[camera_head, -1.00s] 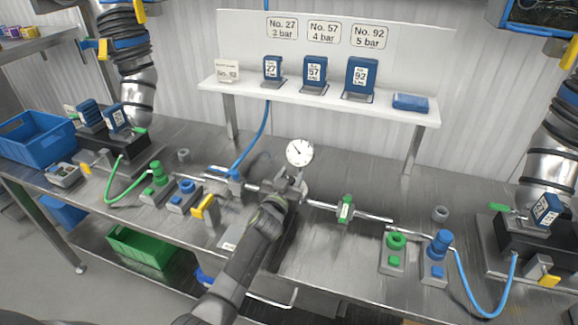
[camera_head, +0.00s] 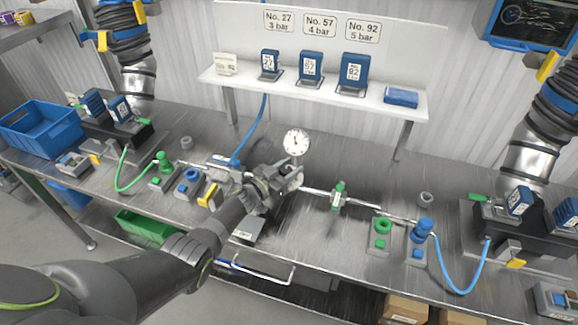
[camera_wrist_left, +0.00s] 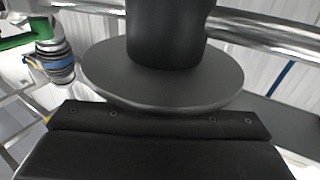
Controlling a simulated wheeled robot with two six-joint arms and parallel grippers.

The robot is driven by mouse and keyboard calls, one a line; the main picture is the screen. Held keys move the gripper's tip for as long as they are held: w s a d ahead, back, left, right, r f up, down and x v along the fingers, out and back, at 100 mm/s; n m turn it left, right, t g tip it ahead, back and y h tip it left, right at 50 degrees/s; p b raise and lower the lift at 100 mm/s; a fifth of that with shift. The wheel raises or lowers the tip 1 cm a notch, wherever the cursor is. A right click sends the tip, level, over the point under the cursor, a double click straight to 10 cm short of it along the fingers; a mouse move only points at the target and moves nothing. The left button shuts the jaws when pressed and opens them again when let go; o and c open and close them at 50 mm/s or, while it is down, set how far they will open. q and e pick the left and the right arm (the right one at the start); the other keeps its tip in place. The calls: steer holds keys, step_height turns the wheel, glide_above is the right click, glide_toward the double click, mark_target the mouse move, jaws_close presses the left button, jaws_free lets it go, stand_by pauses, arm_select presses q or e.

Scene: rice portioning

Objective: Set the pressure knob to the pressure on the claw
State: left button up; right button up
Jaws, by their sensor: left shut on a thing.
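A round white pressure gauge (camera_head: 296,142) stands on the pipe at mid-bench; its needle is too small to read surely. My left gripper (camera_head: 288,178) is just below it, at the pipe fitting, shut on the pressure knob. In the left wrist view, the knob (camera_wrist_left: 165,35) is a dark cylinder with a wide grey disc, directly before the black gripper body. The fingertips are hidden there. Signs above the shelf read No. 27 3 bar (camera_head: 279,21), No. 57 4 bar (camera_head: 320,25) and No. 92 5 bar (camera_head: 362,30). My right gripper is out of view.
Blue numbered blocks (camera_head: 311,68) stand on the white shelf (camera_head: 300,91) behind. The pipe (camera_head: 365,205) runs along the bench with a green valve (camera_head: 338,195). Blue and green connectors and hoses flank it. A blue bin (camera_head: 40,130) is at left.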

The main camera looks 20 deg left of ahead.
arm_select(q)
steer(key=shift+r+m+g+h, duration=0.15)
steer(key=shift+m+g+h, duration=0.4)
steer(key=shift+h, duration=0.25)
steer(key=o, duration=1)
steer(key=shift+d, duration=0.1)
steer(key=shift+c, duration=0.2)
steer(key=shift+s, duration=0.1)
